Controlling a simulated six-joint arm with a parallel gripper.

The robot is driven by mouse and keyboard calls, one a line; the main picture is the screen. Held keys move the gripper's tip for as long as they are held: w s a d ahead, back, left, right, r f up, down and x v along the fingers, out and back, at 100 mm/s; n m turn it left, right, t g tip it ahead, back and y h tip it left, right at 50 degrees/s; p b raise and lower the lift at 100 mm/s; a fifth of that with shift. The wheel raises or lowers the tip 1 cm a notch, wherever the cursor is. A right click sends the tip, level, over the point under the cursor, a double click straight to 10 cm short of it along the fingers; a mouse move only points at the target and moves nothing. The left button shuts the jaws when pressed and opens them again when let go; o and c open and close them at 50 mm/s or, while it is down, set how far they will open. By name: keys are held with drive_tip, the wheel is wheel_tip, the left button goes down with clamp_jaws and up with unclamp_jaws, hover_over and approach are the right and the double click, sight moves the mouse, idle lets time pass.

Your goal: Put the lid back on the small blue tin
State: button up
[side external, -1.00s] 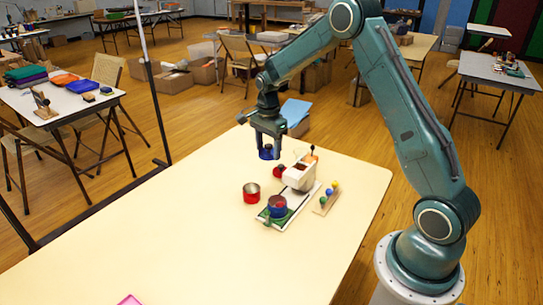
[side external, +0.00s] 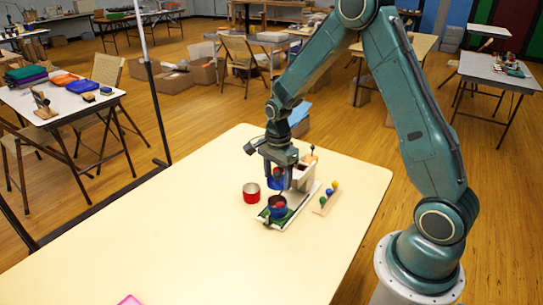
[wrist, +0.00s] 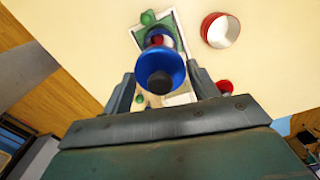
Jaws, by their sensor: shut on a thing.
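My gripper (side external: 278,187) is shut on the blue lid (side external: 274,183), which has a dark knob. In the wrist view the lid (wrist: 174,66) sits between my two fingers. The small blue tin (side external: 277,211) stands upright and open on a green and white board, with something red inside. The lid is above the tin and apart from it, slightly to the rear. In the wrist view the lid hides much of the tin (wrist: 157,33).
An open red tin (side external: 251,195) stands left of the blue tin. A red lid (wrist: 225,86) shows in the wrist view.

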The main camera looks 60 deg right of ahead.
drive_tip(key=shift+f, duration=0.15)
drive_tip(key=shift+f, duration=3)
drive_tip(key=shift+f, duration=0.15)
idle(0.5)
drive_tip(key=o, duration=1.4)
drive_tip(key=shift+c, duration=0.2)
drive_tip(key=shift+r, duration=3.5)
